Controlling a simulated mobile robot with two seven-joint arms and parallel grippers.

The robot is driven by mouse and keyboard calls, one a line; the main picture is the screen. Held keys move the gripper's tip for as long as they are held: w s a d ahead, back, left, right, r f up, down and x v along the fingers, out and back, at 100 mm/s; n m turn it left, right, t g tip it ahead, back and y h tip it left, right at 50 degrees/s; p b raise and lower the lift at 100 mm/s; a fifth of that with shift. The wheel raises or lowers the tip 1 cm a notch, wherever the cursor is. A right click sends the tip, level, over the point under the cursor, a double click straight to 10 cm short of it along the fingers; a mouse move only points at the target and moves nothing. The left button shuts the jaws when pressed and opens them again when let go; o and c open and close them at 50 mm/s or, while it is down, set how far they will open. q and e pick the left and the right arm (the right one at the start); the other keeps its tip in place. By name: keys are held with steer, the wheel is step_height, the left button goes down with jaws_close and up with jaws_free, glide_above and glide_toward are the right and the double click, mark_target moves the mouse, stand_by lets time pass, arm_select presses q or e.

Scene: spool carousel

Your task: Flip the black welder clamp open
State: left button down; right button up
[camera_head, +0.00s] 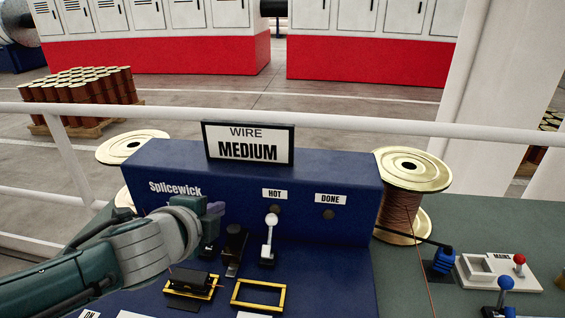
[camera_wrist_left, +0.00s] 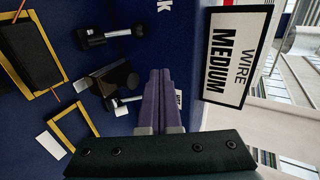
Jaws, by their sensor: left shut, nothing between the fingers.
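The blue welder box (camera_head: 320,180) carries a black clamp (camera_head: 235,243) on its front, which also shows in the left wrist view (camera_wrist_left: 108,80). The clamp stands up from the panel in the head view; its exact angle is hard to tell. Another black-knobbed fitting (camera_wrist_left: 105,37) sits beside it, mostly hidden behind my gripper in the head view. A white-knobbed lever (camera_head: 270,235) stands right of the clamp. My left gripper (camera_head: 215,211) is shut and empty, up and left of the clamp; its fingers (camera_wrist_left: 160,88) appear close to the clamp without clear contact. My right gripper is out of view.
Two yellow frames lie in front: the left (camera_head: 192,284) holds a black block, the right (camera_head: 258,296) looks empty. A wire sign (camera_head: 248,144) tops the box. A wire spool (camera_head: 405,190), blue block (camera_head: 443,262) and mains panel (camera_head: 500,270) are at right.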

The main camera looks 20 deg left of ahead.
arm_select(q)
steer(key=s+d+r+p, duration=0.1)
steer(key=s+r+p, duration=0.2)
steer(key=s+r, duration=0.3)
steer(key=shift+s+r, duration=0.15)
steer(key=shift+r, duration=0.6)
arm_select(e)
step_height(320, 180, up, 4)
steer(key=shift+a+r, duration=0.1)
arm_select(q)
steer(key=shift+d, duration=0.15)
